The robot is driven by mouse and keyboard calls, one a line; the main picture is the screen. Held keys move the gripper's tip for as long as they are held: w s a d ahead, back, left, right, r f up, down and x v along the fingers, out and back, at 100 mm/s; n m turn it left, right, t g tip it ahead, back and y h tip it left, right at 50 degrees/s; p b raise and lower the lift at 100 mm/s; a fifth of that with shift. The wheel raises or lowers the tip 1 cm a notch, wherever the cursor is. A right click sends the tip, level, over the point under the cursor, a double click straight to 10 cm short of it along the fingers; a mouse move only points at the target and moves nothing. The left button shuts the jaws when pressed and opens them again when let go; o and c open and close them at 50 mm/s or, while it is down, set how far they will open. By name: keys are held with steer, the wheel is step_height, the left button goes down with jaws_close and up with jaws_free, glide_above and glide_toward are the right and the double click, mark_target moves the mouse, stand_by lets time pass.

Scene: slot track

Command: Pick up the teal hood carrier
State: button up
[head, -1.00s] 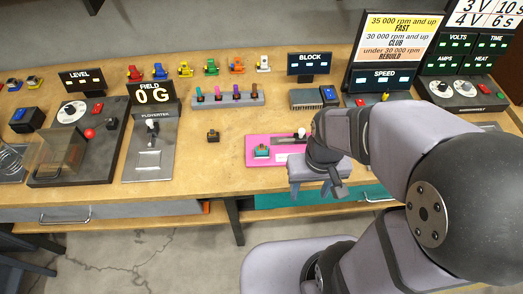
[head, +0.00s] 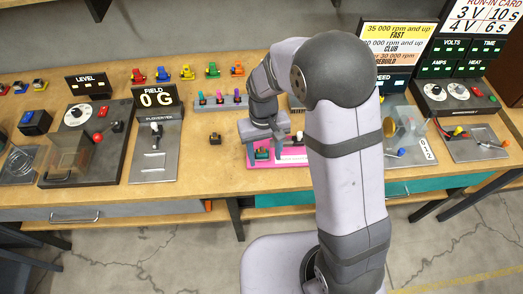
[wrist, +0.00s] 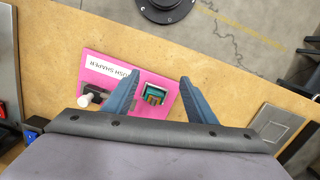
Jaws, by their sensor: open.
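The teal hood carrier (head: 262,154) sits on the left part of the pink plate (head: 292,165). In the wrist view the carrier (wrist: 156,93) shows a teal body with brownish parts inside, upright on the plate. My gripper (head: 265,148) is over the plate, pointing down. In the wrist view my gripper (wrist: 158,68) is open, with one blue finger on each side of the carrier and visible gaps to both. It holds nothing. I cannot tell how far above the plate the fingertips are.
A lever with a white knob (wrist: 87,98) stands on the same pink plate, beside my gripper. A small dark block (head: 215,138) lies left of the plate. A rack with several coloured pegs (head: 222,101) stands behind. The wooden bench (head: 205,180) is bare in front-left.

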mark_target(262, 150)
steer(key=shift+m+t, duration=0.6)
steer(key=w+r, duration=0.1)
steer(key=w+a+r, duration=0.1)
steer(key=w, duration=0.1)
steer(key=w+r, duration=0.1)
steer(key=w, duration=0.1)
steer(key=shift+w+a+r, duration=0.15)
steer(key=shift+w+a, duration=0.05)
steer(key=shift+w, duration=0.05)
steer(key=shift+s+d+m, duration=0.1)
steer(key=shift+s+m, duration=0.25)
steer(key=shift+m, duration=0.15)
steer(key=shift+f, duration=0.4)
steer(key=shift+f+p, duration=0.4)
steer(key=shift+f, duration=0.3)
steer(key=shift+w+d+f+p, duration=0.1)
steer(key=shift+d+f+p, duration=0.1)
steer(key=shift+f+p, duration=0.6)
steer(key=shift+w+d+f+p, duration=0.15)
steer(key=shift+f+p, duration=0.25)
steer(key=shift+f, duration=1.4)
steer(key=shift+c, duration=0.7)
